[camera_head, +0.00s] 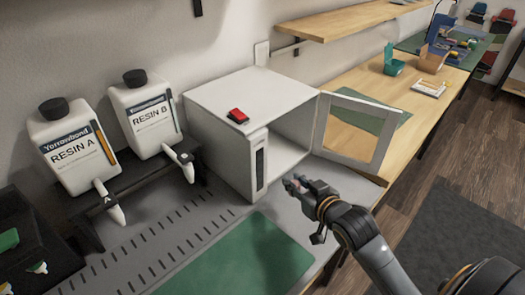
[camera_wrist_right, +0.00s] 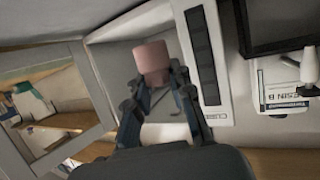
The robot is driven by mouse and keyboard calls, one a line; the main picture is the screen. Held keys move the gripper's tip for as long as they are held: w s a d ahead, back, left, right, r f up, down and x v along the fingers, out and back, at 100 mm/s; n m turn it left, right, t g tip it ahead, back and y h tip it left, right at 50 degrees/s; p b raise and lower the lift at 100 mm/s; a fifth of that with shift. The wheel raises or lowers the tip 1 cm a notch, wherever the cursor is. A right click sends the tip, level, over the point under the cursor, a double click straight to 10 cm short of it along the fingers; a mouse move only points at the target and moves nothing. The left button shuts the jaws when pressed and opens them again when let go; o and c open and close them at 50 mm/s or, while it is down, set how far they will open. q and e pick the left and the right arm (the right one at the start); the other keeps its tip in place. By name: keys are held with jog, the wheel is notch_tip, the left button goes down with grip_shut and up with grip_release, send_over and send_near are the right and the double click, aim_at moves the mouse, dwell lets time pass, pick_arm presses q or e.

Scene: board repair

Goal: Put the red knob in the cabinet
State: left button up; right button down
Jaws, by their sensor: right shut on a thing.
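The white cabinet (camera_head: 222,98) stands on the bench with its framed glass door (camera_head: 322,128) swung open to the right. It also shows in the right wrist view (camera_wrist_right: 108,36), with its opening ahead of my gripper. My right gripper (camera_head: 297,184) is in front of the opening, low down. My left gripper is not in view.
A small red object (camera_head: 238,116) lies on the cabinet's top. Resin bottles (camera_head: 70,148) stand in a dark rack to the left. A green mat (camera_head: 240,262) lies in front. A wooden shelf (camera_head: 350,18) hangs above the wooden bench at right.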

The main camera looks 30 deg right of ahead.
jog(key=w+d+b, duration=0.1)
jog(key=w+d, duration=0.1)
jog(key=d, duration=0.8)
jog(key=r, duration=0.1)
send_over(272, 157)
notch_tip(272, 157, down, 2)
jog(key=shift+s+f+m+h+p, duration=0.1)
jog(key=shift+f+m+h+p, duration=0.1)
jog(key=shift+m+h+p, duration=0.15)
notch_tip(272, 157, down, 4)
jog(key=shift+r, duration=0.15)
jog(key=shift+f, duration=0.35)
jog(key=c, duration=1.2)
grip_release()
jog(key=shift+f, duration=0.15)
